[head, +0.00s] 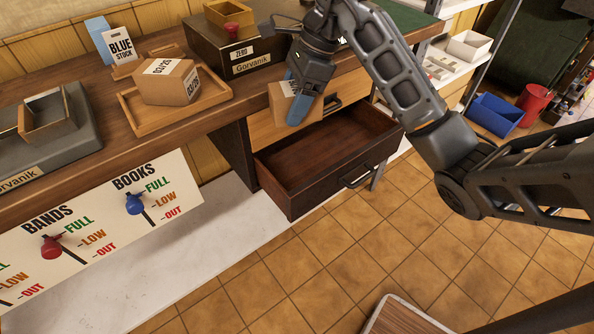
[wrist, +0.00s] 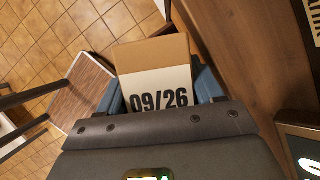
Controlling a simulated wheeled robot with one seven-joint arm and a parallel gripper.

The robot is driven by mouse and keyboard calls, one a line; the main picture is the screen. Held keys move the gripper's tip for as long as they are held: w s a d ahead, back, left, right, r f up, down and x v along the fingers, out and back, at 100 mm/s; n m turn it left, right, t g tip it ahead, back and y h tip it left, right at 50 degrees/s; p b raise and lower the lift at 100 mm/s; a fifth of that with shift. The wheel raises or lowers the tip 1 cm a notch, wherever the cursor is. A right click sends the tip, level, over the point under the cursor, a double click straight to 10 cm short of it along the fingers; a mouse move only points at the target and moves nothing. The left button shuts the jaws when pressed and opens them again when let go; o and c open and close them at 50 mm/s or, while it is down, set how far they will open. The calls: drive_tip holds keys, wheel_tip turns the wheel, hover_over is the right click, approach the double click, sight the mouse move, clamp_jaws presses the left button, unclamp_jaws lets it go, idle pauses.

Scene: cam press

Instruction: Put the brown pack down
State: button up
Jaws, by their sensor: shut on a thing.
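The brown pack (wrist: 152,50) is a cardboard box with a white label reading 09/26. In the wrist view it sits between the blue fingers of my gripper (wrist: 158,88), which is shut on it. In the head view the pack (head: 280,104) shows partly behind a blue fingertip of my gripper (head: 298,100). It is near the counter's front edge, by the open dark drawer (head: 292,207). I cannot tell whether its bottom touches anything. The visible drawer floor is empty. A similar brown box (head: 166,88) with a date label lies in a wooden tray (head: 150,128) on the counter.
A dark Gorvanik box (head: 205,42) with a ZERO card stands behind my gripper. A grey device (head: 60,147) is at the left. A BOOKS and BANDS board (head: 100,225) hangs on the counter front. A blue bin (head: 495,114) is at the far right.

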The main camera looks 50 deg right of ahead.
sight(288, 186)
wheel_tip(288, 186, down, 22)
drive_tip(key=shift+f+b, duration=0.15)
drive_tip(key=shift+b, duration=0.75)
drive_tip(key=shift+f, duration=0.1)
drive_tip(key=o, duration=1.1)
drive_tip(key=shift+c, duration=0.2)
drive_tip(key=p+v, duration=0.1)
drive_tip(key=v, duration=1.1)
drive_tip(key=shift+a, duration=0.15)
